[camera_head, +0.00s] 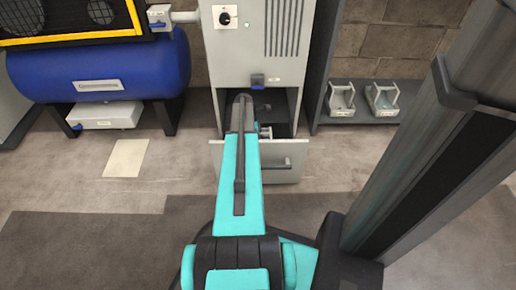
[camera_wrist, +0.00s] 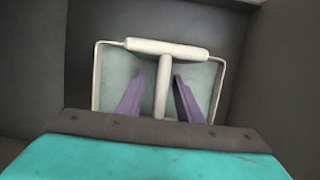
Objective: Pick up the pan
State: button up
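The pan (camera_wrist: 118,72) shows in the wrist view as a pale grey-green tray with a cream rim. A cream bar (camera_wrist: 163,85) runs from its far edge toward me along the middle. My gripper (camera_wrist: 158,79) is open, with one purple finger on each side of this bar. A gap shows between each finger and the bar; I cannot tell the height of the fingers over it. The pan lies in a dark, walled space that looks like the open drawer (camera_head: 285,162) in the head view. There my arm hides most of the inside.
The drawer belongs to a tall grey cabinet (camera_head: 285,52) with a knob. A blue tank (camera_head: 150,75) stands at the left. Two similar pale trays sit on a low shelf (camera_head: 355,118) at the right. The wrist view shows dark walls (camera_wrist: 268,60) close around the pan.

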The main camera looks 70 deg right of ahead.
jog(key=shift+f, duration=0.15)
dwell(0.5)
grip_shut()
